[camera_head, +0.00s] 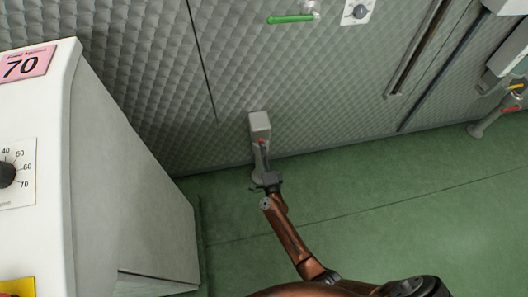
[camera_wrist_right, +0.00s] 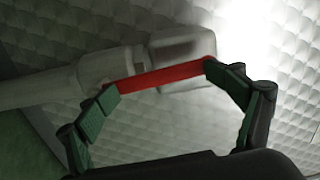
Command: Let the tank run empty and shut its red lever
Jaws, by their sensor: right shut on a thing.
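The quilted metal wall of what looks like the tank (camera_head: 310,85) rises from the green floor. Low on it sits a grey valve with a square block (camera_head: 260,121) and a short pipe. Its red lever (camera_head: 262,142) is mostly hidden behind my right gripper (camera_head: 265,172) in the head view. In the right wrist view the red lever (camera_wrist_right: 160,75) lies across the grey valve body (camera_wrist_right: 185,45), slightly slanted. The fingers of my right gripper (camera_wrist_right: 162,85) are shut on it, one at each end. No liquid shows at the outlet. My left gripper is out of view.
A white cabinet (camera_head: 125,170) with a dial stands close on the left. A green handle (camera_head: 290,19) and a small dial plate (camera_head: 360,11) are higher on the wall. Another valve with a red lever (camera_head: 511,109) is at far right. The green floor (camera_head: 400,210) is clear.

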